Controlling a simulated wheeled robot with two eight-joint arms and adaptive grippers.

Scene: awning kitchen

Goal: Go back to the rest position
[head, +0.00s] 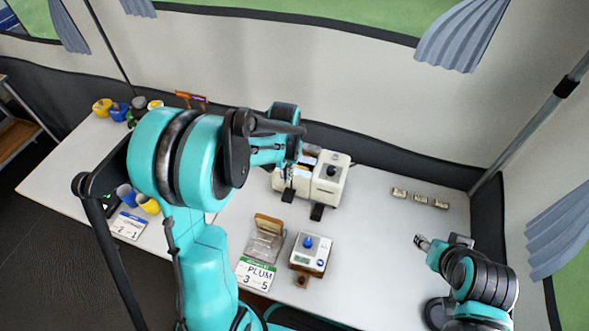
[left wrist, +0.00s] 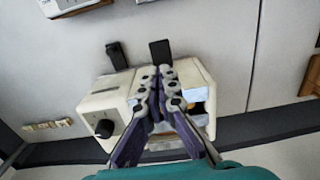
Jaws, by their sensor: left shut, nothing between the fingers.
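My left gripper (left wrist: 164,72) shows in the left wrist view with its two purple-grey fingers together and nothing between them. Beyond the fingers is a cream machine (left wrist: 107,99) with a black knob and two black levers. The cream machine (head: 327,187) stands at the back middle of the table in the head view. My left arm crosses the middle of that view, and its bulk largely hides the left gripper near the machine. My right gripper (head: 422,242) is a small grey tip over the table at the right; whether it is open is not clear.
A blue-knobbed scale (head: 309,254), a clear box with a brown lid (head: 267,225) and a PLUM card (head: 256,274) lie at the front. Several small labelled blocks (head: 420,199) sit at the right. The right-middle table is clear.

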